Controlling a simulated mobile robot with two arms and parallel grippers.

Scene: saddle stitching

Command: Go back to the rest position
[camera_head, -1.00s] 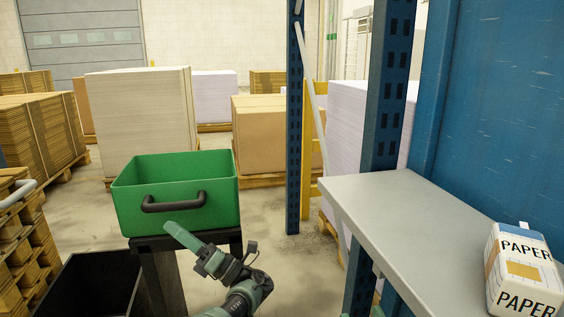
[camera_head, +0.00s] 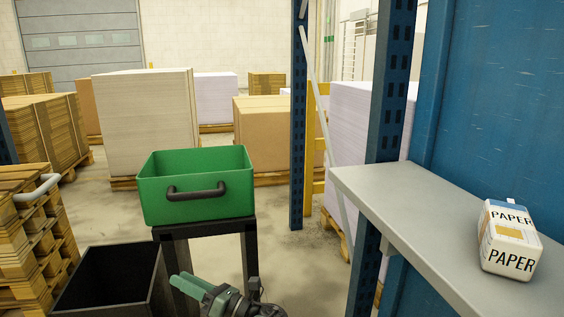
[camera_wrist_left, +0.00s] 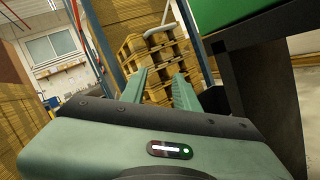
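My left gripper (camera_head: 186,285) is low at the bottom middle of the head view, in front of the black stand and below the green bin. In the left wrist view its two green fingers (camera_wrist_left: 158,92) stand apart with nothing between them. The green bin (camera_head: 194,193) with a dark handle sits on the black stand (camera_head: 207,228); the visible inside looks empty, though its floor is hidden. A paper package (camera_head: 509,238) lies on the grey shelf (camera_head: 400,206) at the right. My right gripper is in neither current view.
A black open box (camera_head: 106,282) stands on the floor at lower left, beside stacked wooden pallets (camera_head: 38,240). A blue rack post (camera_head: 388,90) and the shelf edge bound the right side. Pallets of boxes stand behind. Some floor is clear between stand and shelf.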

